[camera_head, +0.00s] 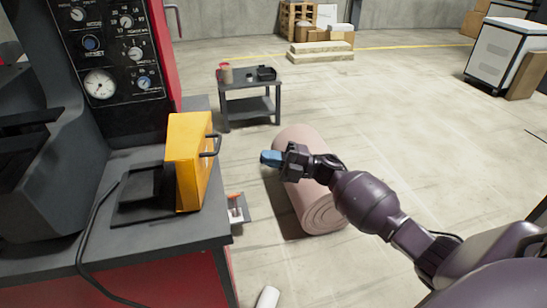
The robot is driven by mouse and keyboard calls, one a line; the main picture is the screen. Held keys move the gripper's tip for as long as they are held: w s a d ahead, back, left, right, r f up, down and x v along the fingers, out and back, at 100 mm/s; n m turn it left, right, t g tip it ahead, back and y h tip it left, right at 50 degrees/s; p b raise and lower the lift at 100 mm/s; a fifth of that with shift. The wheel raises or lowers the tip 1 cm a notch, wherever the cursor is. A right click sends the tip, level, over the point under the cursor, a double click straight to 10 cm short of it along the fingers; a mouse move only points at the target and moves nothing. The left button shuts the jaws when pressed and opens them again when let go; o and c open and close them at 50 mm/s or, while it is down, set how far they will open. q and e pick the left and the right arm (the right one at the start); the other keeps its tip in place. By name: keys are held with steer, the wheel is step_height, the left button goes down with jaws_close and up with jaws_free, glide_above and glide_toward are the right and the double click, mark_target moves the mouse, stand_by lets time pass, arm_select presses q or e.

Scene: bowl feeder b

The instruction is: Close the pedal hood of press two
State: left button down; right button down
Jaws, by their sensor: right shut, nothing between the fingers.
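The yellow pedal hood (188,160) stands upright on the dark bench top of the press (120,88), along the right side of a flat black base (145,192). A black bar handle (211,146) sticks out from its right face. My right gripper (270,158) comes in from the right. Its blue fingers are shut and empty, to the right of the handle with a clear gap. My left gripper is not in view. I cannot tell from the frame which press number this is.
A pink roll (318,213) lies on the floor below my right gripper. A small dark side table (250,84) with items stands behind. A black cable (88,232) crosses the bench top. A white cabinet (500,55) stands far right. The middle floor is open.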

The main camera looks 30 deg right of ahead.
steer(key=x, duration=1)
